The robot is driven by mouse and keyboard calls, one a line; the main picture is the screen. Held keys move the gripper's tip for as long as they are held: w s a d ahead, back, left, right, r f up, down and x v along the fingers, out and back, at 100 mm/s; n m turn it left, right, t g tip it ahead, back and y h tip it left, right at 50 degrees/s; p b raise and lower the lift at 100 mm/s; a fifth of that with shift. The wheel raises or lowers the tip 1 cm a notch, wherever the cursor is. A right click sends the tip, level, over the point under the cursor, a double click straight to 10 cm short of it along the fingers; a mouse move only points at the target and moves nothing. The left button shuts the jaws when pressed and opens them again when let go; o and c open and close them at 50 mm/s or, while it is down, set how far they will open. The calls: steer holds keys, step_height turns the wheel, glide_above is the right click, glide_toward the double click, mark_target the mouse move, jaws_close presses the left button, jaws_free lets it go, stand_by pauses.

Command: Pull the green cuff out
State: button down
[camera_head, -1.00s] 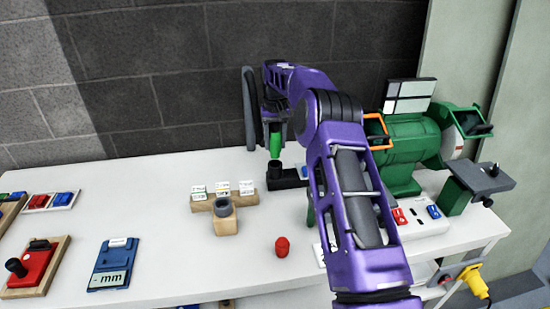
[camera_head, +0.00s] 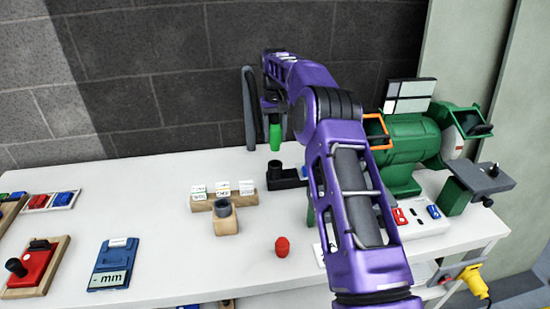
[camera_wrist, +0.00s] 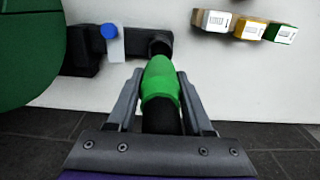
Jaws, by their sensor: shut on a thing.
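The green cuff (camera_head: 275,137) hangs upright from my gripper (camera_head: 272,113) near the wall at the back of the table. In the wrist view my gripper (camera_wrist: 158,98) is shut, with one finger on each side of the green cuff (camera_wrist: 160,80). A black part shows behind the cuff, between the fingers. The black holder (camera_head: 287,180) with a round opening stands on the table below the cuff, and a gap shows between them in the head view. The holder's round opening also shows in the wrist view (camera_wrist: 160,43), just beyond the cuff's tip.
A wooden block with several small labelled cards (camera_head: 222,190) stands left of the holder. A red cap (camera_head: 282,246) lies in front. A green grinder (camera_head: 405,145) stands to the right. A blue gauge (camera_head: 114,264) lies at left. A grey wall (camera_head: 150,90) rises behind the table (camera_head: 160,190).

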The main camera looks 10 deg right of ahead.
mark_target(275, 122)
steer(key=shift+r, duration=1.6)
